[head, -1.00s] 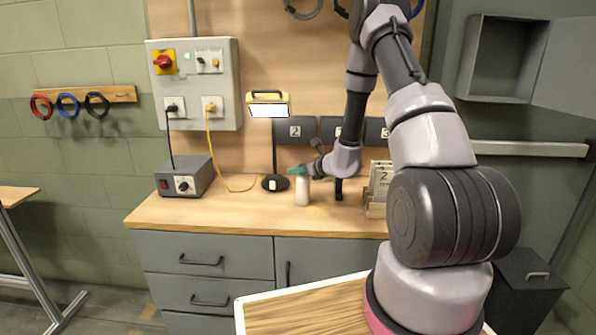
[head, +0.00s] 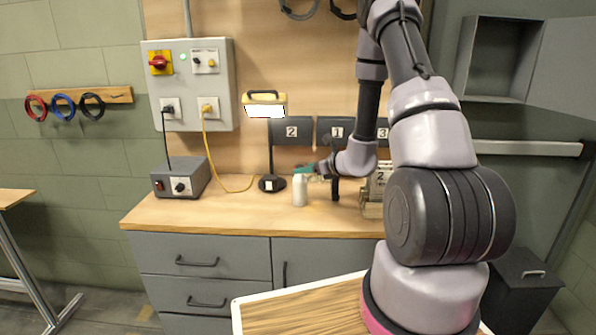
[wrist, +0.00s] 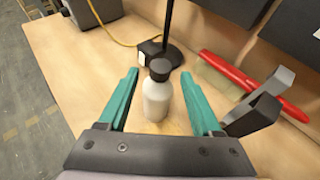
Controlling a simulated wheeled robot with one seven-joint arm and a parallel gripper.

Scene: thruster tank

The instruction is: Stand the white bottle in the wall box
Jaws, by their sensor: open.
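The white bottle (wrist: 157,98) has a black cap and stands upright on the wooden counter. It also shows in the head view (head: 299,190). My gripper (wrist: 165,92) has green fingers, one on each side of the bottle, with a visible gap to each. It is open, and in the head view my gripper (head: 305,170) is at the bottle's upper part. The open wall box (head: 503,58) is grey, with its door swung out to the right, at the upper right of the head view. Its visible inside looks empty.
A lamp base (wrist: 160,50) stands just behind the bottle. A red-handled tool (wrist: 250,85) and a black upright holder (wrist: 262,105) are close on the right. The counter (head: 225,212) is clear in front.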

